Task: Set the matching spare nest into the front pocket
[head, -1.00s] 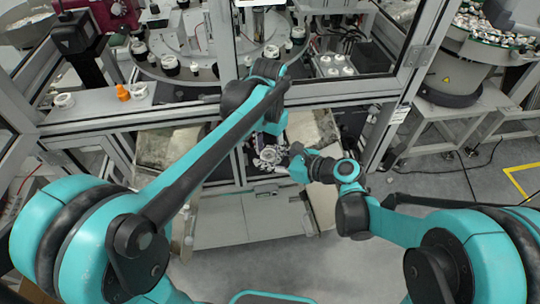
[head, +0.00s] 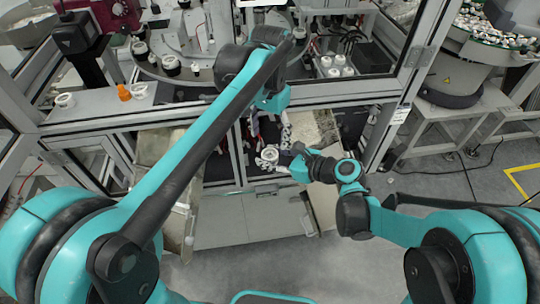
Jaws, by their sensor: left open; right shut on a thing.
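My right gripper (head: 280,157) is low in front of the machine, below the ledge. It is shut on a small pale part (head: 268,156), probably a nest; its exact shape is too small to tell. My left arm crosses the picture and bends down over the ledge. My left gripper (head: 286,133) is open, just above the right gripper and apart from the pale part. The round dial (head: 150,72) carries black nests with white tops. Its front pocket is hidden behind my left arm.
White cylinders (head: 335,66) stand in a tray right of the dial. A bowl feeder (head: 450,75) stands at the right. The floor in front is clear.

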